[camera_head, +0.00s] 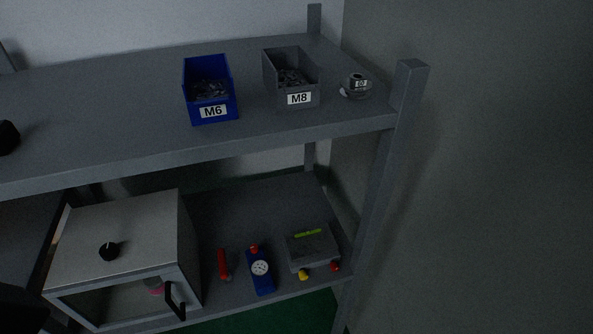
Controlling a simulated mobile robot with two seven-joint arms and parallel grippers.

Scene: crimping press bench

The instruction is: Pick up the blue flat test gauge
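The blue flat test gauge (263,285) is on the lower shelf, right of the middle of its visible part. It has a blue body, a round white dial face and a red part at its top end. Nothing covers it. Neither of my grippers can be made out in the head view. A dark shape cut off at the lower left corner is too dark to identify.
A red tool (223,264) lies left of the gauge. A grey box (313,251) with yellow and red knobs stands right. A glass-fronted cabinet (125,240) stands further left. The upper shelf (110,115) overhangs, holding bins M6 (228,80) and M8 (274,78).

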